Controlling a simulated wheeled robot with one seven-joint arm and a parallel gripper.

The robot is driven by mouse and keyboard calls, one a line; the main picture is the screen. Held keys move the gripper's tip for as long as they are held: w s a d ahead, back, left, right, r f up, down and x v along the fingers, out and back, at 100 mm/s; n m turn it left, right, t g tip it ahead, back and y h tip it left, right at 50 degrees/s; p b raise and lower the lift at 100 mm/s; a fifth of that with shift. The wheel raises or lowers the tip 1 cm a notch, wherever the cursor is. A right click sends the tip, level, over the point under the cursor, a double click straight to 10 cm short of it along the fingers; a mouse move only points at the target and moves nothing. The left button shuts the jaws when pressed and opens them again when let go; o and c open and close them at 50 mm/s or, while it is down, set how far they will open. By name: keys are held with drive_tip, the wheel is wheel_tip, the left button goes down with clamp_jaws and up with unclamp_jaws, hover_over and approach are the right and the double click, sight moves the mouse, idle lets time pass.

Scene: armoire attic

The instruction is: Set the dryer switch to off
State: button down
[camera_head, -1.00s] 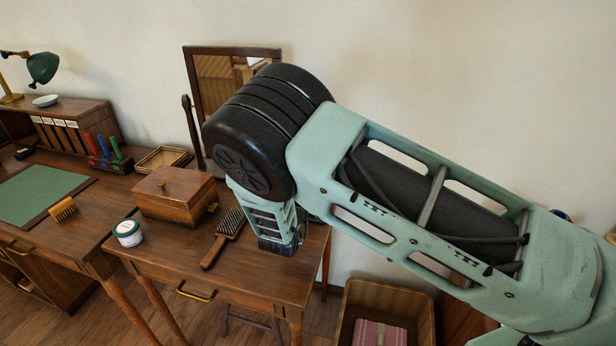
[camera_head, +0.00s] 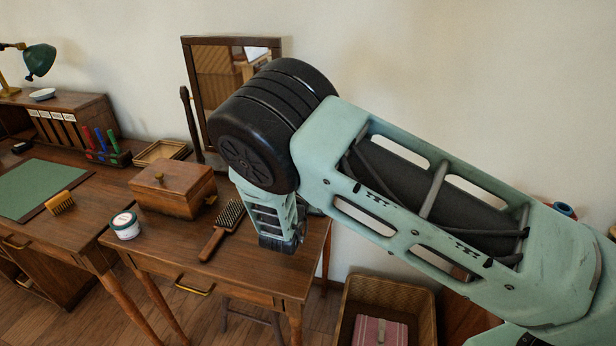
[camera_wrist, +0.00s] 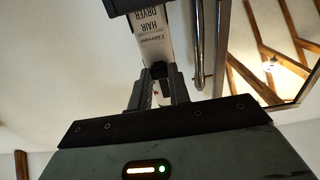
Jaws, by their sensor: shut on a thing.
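In the wrist view, a pale panel lettered "HAIR DRYER" (camera_wrist: 152,35) stands just beyond my gripper (camera_wrist: 162,75). It appears to belong to the hair dryer. The dark fingers are close together at the panel's lower end and shut on a part of the dryer there. The exact part between the fingertips is hidden, and I cannot make out the switch or its setting. In the head view, my gripper (camera_head: 283,240) points down over the right part of the small table. My own arm hides the dryer there.
The small table (camera_head: 240,268) also holds a wooden box (camera_head: 172,190), a hairbrush (camera_head: 222,230) and a white jar (camera_head: 125,225). A framed mirror (camera_head: 192,85) stands behind my arm. A wooden bin (camera_head: 415,300) is on the floor at right. The desk is at left.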

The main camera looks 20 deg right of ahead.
drive_tip(key=shift+f, duration=0.2)
drive_tip(key=c, duration=1.3)
unclamp_jaws()
drive_tip(key=shift+s, duration=0.1)
drive_tip(key=b+v, duration=0.2)
drive_tip(key=v, duration=1.5)
drive_tip(key=shift+s+a, duration=0.1)
drive_tip(key=shift+a, duration=0.05)
